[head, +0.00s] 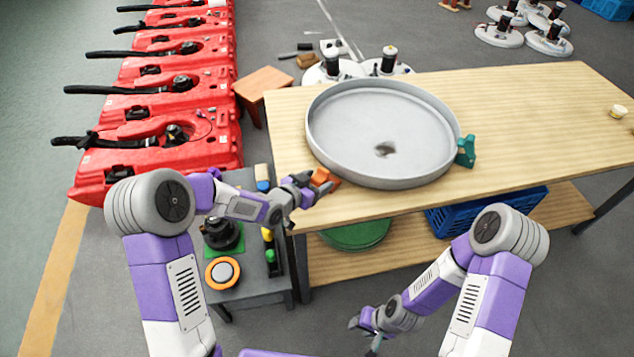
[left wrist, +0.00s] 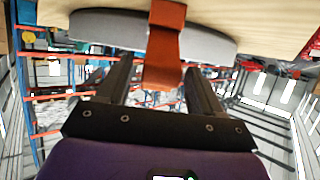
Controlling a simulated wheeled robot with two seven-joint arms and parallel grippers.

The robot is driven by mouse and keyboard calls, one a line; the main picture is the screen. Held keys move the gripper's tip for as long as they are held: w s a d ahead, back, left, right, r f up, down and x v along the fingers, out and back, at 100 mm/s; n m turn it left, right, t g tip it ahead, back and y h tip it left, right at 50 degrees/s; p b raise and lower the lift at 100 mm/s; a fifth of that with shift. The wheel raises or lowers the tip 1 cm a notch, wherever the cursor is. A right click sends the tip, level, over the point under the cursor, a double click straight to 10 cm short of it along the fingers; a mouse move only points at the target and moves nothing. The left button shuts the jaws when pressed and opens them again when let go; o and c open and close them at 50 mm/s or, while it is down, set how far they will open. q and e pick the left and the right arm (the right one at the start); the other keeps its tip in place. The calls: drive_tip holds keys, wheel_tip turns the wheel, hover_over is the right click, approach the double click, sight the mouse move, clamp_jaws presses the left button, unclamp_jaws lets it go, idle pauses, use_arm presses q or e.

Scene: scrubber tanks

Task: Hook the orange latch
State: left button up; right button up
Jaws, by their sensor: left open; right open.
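The orange latch (head: 322,179) is at the front-left rim of the round grey pan (head: 330,130) on the wooden table. My left gripper (head: 306,186) is open, right beside the latch at the table's front-left corner. In the left wrist view the orange latch (left wrist: 166,40) hangs down between the two open fingers of my left gripper (left wrist: 157,75), with a gap on each side. Whether its end is hooked on the rim cannot be told. My right gripper (head: 370,328) is open and empty, low in front of the table.
A green latch (head: 466,151) sits on the pan's right side. A small grey stand (head: 275,292) with knobs is left of the table. Red tanks (head: 160,150) line the left. The table's right half (head: 540,120) is mostly clear. A blue crate (head: 450,219) is on the lower shelf.

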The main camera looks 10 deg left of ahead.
use_arm(q)
drive_tip(key=shift+w+d+f, duration=0.1)
drive_tip(key=shift+w+f, duration=0.05)
drive_tip(key=shift+w, duration=0.05)
clamp_jaws()
idle(0.3)
